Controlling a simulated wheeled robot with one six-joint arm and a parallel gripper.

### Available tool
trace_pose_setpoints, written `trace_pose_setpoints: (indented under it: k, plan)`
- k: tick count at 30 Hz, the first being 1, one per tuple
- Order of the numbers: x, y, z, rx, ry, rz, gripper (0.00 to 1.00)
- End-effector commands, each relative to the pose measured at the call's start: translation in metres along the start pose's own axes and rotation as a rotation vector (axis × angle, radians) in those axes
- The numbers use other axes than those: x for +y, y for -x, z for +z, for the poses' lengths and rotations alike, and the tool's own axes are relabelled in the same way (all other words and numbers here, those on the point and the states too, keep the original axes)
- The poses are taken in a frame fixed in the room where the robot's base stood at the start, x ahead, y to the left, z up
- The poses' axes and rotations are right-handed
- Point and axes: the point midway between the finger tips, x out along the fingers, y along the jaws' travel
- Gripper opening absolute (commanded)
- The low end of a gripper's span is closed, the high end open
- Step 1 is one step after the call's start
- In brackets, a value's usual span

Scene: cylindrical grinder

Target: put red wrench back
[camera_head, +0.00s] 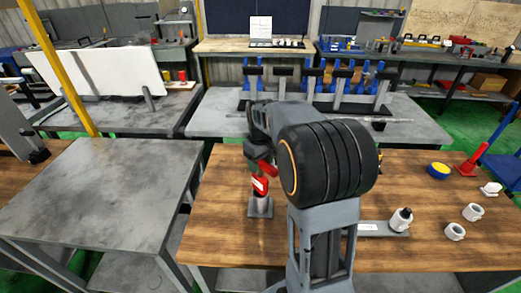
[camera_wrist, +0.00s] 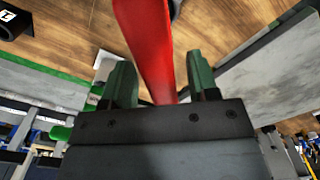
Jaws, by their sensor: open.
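The red wrench (camera_wrist: 150,40) runs between the two green fingers of my gripper (camera_wrist: 160,82) in the wrist view. The fingers are open, with gaps beside the wrench. In the head view, a red piece with a white mark (camera_head: 261,184), which looks like the wrench, stands upright at a small grey holder (camera_head: 260,207) on the wooden table. My gripper (camera_head: 262,160) is right at its top, partly hidden by my arm. How deep the wrench sits in the holder cannot be seen.
The wooden table (camera_head: 225,225) also bears a grey plate with a fitting (camera_head: 401,219), white rings (camera_head: 473,212), a yellow-topped disc (camera_head: 439,169) and a red stand (camera_head: 472,163). A grey table (camera_head: 100,190) at left is bare. Blue and grey fixtures (camera_head: 340,80) stand behind.

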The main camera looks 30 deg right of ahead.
Motion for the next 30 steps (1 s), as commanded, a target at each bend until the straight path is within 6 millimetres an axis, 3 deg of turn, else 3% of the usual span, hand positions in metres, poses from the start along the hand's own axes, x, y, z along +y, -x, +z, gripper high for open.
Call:
trace_pose_setpoints:
  k: [12, 21, 26, 30]
  plan:
    - [0.0, 0.077, -0.001, 0.004, 0.0, 0.002, 0.54]
    - [-0.003, 0.11, 0.002, 0.008, -0.004, 0.004, 0.54]
    - [-0.033, 0.113, 0.024, 0.071, -0.046, 0.033, 0.54]
    - [-0.073, 0.1, 0.058, 0.173, -0.117, 0.061, 0.54]
